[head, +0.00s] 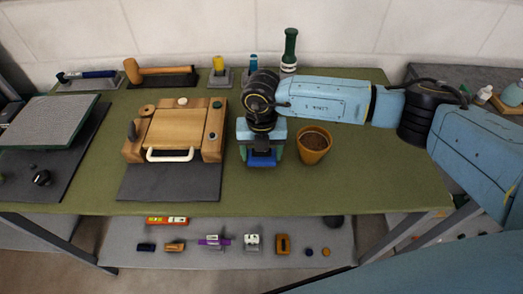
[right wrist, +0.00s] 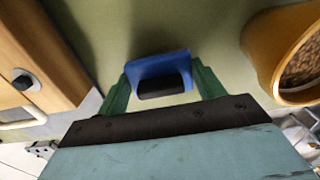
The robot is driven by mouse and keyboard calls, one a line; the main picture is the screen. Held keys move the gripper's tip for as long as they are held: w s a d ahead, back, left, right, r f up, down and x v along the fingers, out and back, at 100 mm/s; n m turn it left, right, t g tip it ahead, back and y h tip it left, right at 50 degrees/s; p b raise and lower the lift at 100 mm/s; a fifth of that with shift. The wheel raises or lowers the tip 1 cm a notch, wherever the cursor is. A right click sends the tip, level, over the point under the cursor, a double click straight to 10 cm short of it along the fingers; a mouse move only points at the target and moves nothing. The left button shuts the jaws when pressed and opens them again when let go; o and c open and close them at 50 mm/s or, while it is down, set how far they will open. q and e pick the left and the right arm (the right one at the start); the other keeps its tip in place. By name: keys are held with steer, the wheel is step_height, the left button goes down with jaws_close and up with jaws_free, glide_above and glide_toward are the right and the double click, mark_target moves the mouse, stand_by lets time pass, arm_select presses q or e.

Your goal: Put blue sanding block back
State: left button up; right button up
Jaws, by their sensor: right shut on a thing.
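The blue sanding block (right wrist: 159,67) has a dark part facing the camera and sits between the green fingers of my right gripper (right wrist: 160,88). The gripper is shut on it. In the head view my right gripper (head: 262,155) points down over the green table, between the wooden board and the pot, and the blue block (head: 262,160) shows at its fingertips. I cannot tell whether the block touches the table. My left gripper is not in view.
An orange pot (head: 313,146) of brown grains stands close right of my right gripper. A wooden board with a white handle (head: 171,155) lies on a dark mat (head: 168,186) to the left. A green bottle (head: 289,50) stands behind. Green table (head: 375,165) is clear right of the pot.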

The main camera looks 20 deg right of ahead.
steer(key=shift+f+b, duration=0.55)
steer(key=shift+f, duration=0.2)
stand_by(0.5)
steer(key=o, duration=1)
step_height(320, 180, up, 14)
steer(key=shift+f+p, duration=0.25)
steer(key=shift+p, duration=0.05)
